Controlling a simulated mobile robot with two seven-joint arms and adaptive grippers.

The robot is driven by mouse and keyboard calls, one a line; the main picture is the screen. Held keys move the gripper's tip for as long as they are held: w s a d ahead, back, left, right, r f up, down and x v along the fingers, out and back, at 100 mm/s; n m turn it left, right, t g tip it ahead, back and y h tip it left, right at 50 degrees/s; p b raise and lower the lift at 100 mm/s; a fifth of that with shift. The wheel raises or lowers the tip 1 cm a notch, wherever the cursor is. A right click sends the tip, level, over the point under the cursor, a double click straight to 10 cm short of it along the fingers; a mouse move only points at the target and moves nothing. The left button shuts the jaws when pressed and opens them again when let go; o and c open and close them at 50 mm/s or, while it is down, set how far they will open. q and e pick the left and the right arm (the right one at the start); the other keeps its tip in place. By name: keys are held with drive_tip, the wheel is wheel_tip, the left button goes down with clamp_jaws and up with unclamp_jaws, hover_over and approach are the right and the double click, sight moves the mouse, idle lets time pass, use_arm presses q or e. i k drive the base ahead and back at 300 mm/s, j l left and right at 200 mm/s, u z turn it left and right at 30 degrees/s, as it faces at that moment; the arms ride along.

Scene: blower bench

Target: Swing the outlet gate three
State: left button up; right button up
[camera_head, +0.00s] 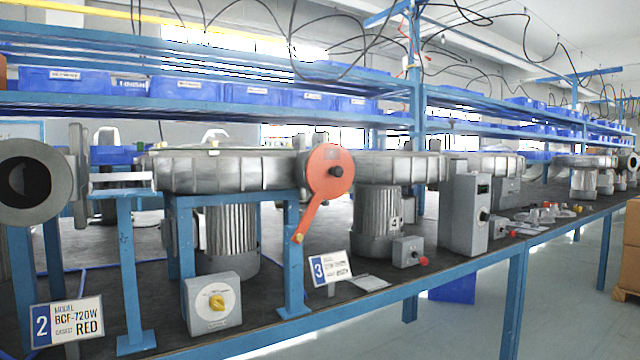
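An orange-red outlet gate (326,178) with a round disc and a long handle hangs at the outlet end of a grey blower (225,170). Its handle slants down and to the left, ending near a blue stand leg. A dark pivot knob sits on the disc. A placard with the number 3 (331,267) stands on the bench just right of and below the handle. Neither of my grippers shows in the head view.
The dark-topped blue bench (390,295) runs to the far right. A placard numbered 2 (67,321), a grey box with a yellow knob (213,303), and a grey control box (464,215) stand on it. Blue bins (190,87) line the shelf above. Cardboard boxes (634,240) stand at right.

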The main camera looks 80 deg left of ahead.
sight(330, 169)
drive_tip(key=u, duration=2.5)
drive_tip(key=l+u, duration=0.4)
drive_tip(key=i+j, duration=0.05)
drive_tip(key=j, duration=0.05)
